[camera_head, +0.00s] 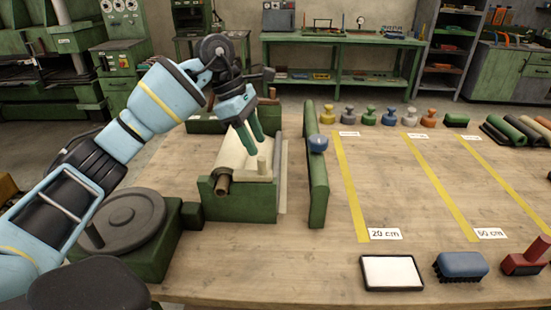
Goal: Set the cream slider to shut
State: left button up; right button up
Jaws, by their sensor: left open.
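My right gripper is not in view.
A green upright bar with a blue knob (318,143) stands right of the holder. A dark round turntable (122,218) is at the left. Yellow strips (349,185) mark the open table to the right. A white pad (391,272) and a blue brush (461,264) lie in front.

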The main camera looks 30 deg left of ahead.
aim_at(265, 173)
pick_arm(q)
jog(key=shift+s+r, duration=0.1)
jog(key=shift+s, duration=0.15)
jog(key=shift+s+d+f, duration=0.25)
jog(key=shift+s+f, duration=0.05)
jog(key=shift+f, duration=0.15)
jog(key=x, duration=0.5)
jog(key=shift+w, duration=0.15)
jog(key=shift+x, duration=0.85)
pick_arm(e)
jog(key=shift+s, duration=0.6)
pick_arm(q)
grip_shut()
